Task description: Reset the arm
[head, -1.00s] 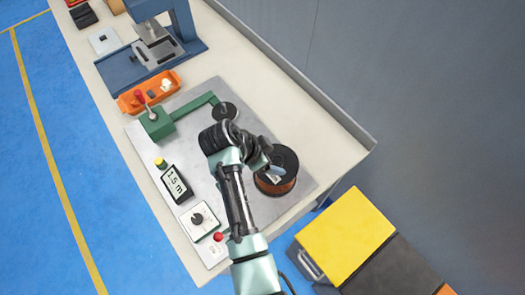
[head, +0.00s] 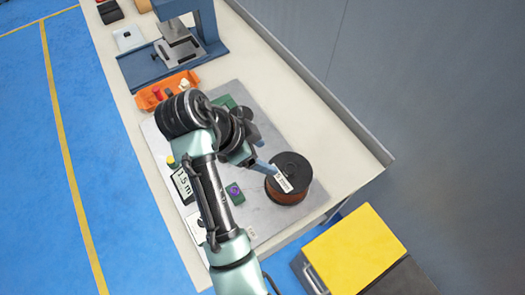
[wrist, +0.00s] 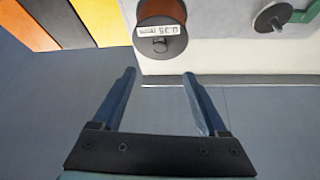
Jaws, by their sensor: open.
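My gripper (wrist: 159,76) is open and empty in the wrist view, with its two blue fingers apart. In the head view my arm reaches over the winder plate (head: 315,165), and a blue finger shows close to the copper wire spool (head: 290,190); whether it touches is unclear there. In the wrist view the spool (wrist: 162,42), with a white label, lies beyond the fingertips and apart from them. My arm hides most of the green winder in the head view; its green arm and black disc (wrist: 272,18) show in the wrist view. The length display (head: 183,184) is partly covered.
A blue press (head: 185,45) and an orange tray (head: 160,92) stand further up the bench. A yellow-topped box (head: 350,250) stands beyond the bench's near end. A grey wall (head: 440,100) runs along the right. Blue floor (head: 75,220) is open at left.

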